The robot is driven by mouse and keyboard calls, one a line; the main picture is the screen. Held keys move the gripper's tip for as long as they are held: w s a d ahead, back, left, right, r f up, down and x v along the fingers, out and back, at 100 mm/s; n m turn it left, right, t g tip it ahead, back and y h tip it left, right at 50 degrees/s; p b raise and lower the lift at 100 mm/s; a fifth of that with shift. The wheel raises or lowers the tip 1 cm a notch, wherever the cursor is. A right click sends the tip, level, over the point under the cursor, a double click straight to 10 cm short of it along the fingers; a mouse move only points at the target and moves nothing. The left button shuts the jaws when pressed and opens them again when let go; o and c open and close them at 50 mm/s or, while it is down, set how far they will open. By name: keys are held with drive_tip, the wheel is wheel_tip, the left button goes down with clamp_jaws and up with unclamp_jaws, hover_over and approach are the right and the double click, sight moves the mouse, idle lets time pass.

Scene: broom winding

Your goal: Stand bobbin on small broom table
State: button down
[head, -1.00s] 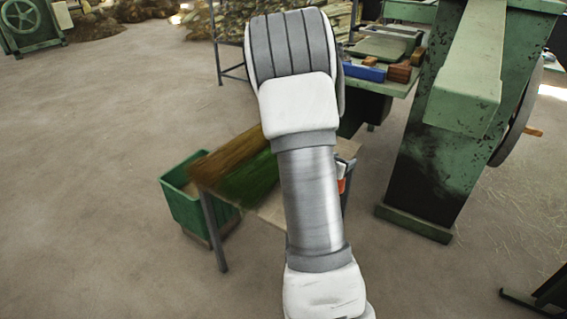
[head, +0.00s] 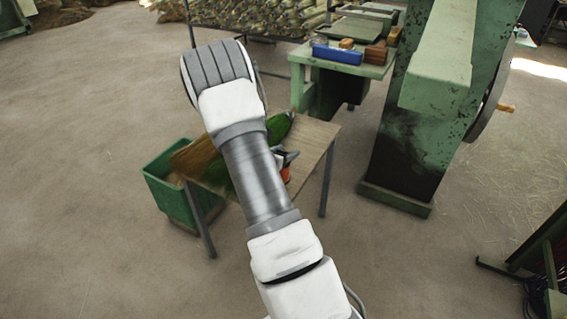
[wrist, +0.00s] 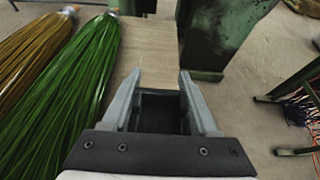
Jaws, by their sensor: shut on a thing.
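The small broom table (head: 312,150) has a wooden top and thin grey legs. It stands in the middle of the head view, partly hidden by my arm. In the wrist view its bare top (wrist: 150,48) lies beyond and left of my gripper (wrist: 158,82).
A green broom (wrist: 75,85) and a brown broom (wrist: 28,55) lie on the table's left part. A green bin (head: 165,190) stands left of it. A large green machine (head: 420,140) stands to the right.

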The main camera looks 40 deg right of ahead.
drive_tip(key=shift+w+a+f+b, duration=0.15)
drive_tip(key=shift+f+b, duration=0.15)
drive_tip(key=shift+f, duration=0.8)
drive_tip(key=shift+w+f+b, duration=0.15)
drive_tip(key=shift+f+b, duration=0.15)
drive_tip(key=shift+f, duration=0.75)
drive_tip(key=shift+f, duration=0.15)
drive_tip(key=shift+c, duration=0.9)
unclamp_jaws()
